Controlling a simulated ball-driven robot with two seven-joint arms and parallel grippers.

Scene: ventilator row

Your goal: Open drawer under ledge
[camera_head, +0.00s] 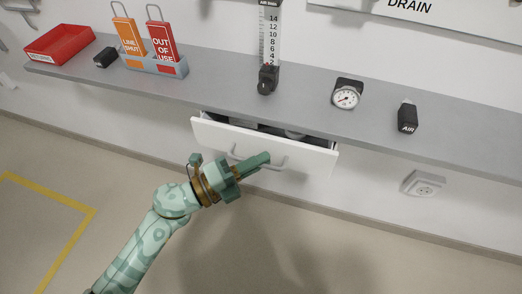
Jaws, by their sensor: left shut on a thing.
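The white drawer (310,160) is under the grey ledge (215,88). It stands partly open, and a dark gap with some contents shows behind its front. A bar handle (281,163) is on the drawer front. My left gripper (266,158) reaches up from the lower left and is shut on the handle, its fingers covering part of it. What lies inside the drawer is mostly hidden by the ledge and the drawer front. My right gripper is out of view.
On the ledge are a red tray (60,43), a holder (170,66) with orange and red tags, a flowmeter (268,78), a gauge (346,95) and a black AIR block (407,117). A wall socket (423,184) is at right. The floor is clear.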

